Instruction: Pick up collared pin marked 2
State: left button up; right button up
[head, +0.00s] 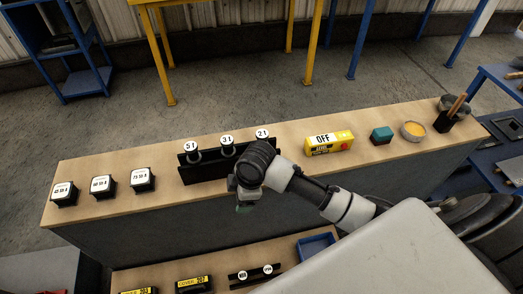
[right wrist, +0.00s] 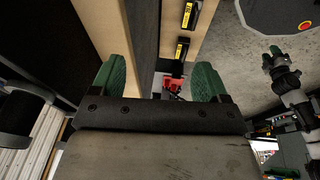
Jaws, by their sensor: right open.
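A black rack (head: 212,168) on the bench top holds three pins with round white tops, whose marks look like 51, 31 and 21. The pin whose top looks like 21 (head: 262,133) is at the rack's right end; its lower part is hidden behind my right wrist. My right gripper (head: 243,207) is in front of the rack's right end, pointing down. In the right wrist view its green fingers (right wrist: 160,80) are spread apart with no pin between them. Another gripper with green tips (right wrist: 270,58), seemingly my left, shows at the right of that view, too small to judge.
Three black labelled blocks (head: 103,187) stand left of the rack. A lower shelf holds a small rack (head: 254,275), yellow-labelled covers (head: 194,284) and a blue tray (head: 316,246).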

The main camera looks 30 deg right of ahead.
notch_tip(320, 180, up, 6)
jog(key=w+d+n, duration=0.2)
jog(key=w+n, duration=0.1)
jog(key=n, duration=0.1)
notch_tip(320, 180, up, 9)
jog(key=n+g+h, duration=0.2)
jog(key=n, duration=0.2)
send_over(262, 134)
jog(key=s, duration=0.1)
jog(key=shift+a+r, duration=0.15)
jog(key=shift+a, duration=0.1)
jog(key=shift+d, duration=0.15)
notch_tip(262, 134, down, 5)
jog(key=shift+w+f, duration=0.15)
jog(key=f, duration=0.5)
jog(key=shift+w+d+f, duration=0.1)
jog(key=shift+w+d, duration=0.05)
jog(key=shift+w, duration=0.25)
jog(key=c, duration=1.3)
